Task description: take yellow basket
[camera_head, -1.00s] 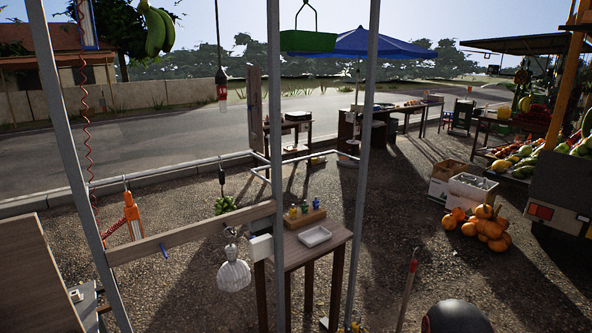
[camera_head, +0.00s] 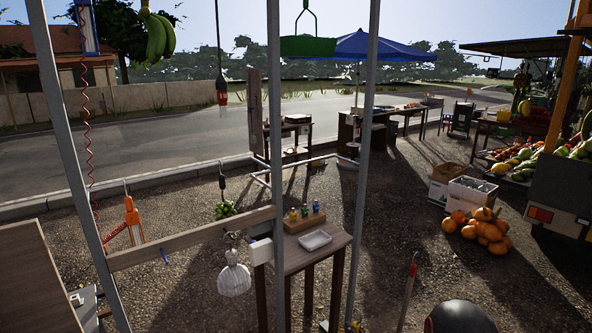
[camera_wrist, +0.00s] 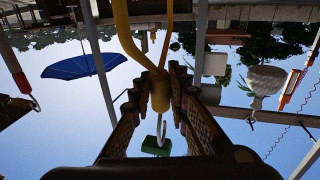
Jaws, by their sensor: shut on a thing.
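In the wrist view, my gripper (camera_wrist: 160,88) is shut on the yellow grip at the narrow end of a forked yellow handle (camera_wrist: 122,22). This looks like the hanger of the yellow basket; the basket's body is not clearly seen. A metal hook (camera_wrist: 162,130) sticks out of the yellow grip between my fingers. My gripper and the yellow basket do not show in the head view.
A green hanging basket (camera_head: 308,47) hangs at top centre; green shows beyond my fingers in the wrist view. A small table (camera_head: 290,262) is below.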

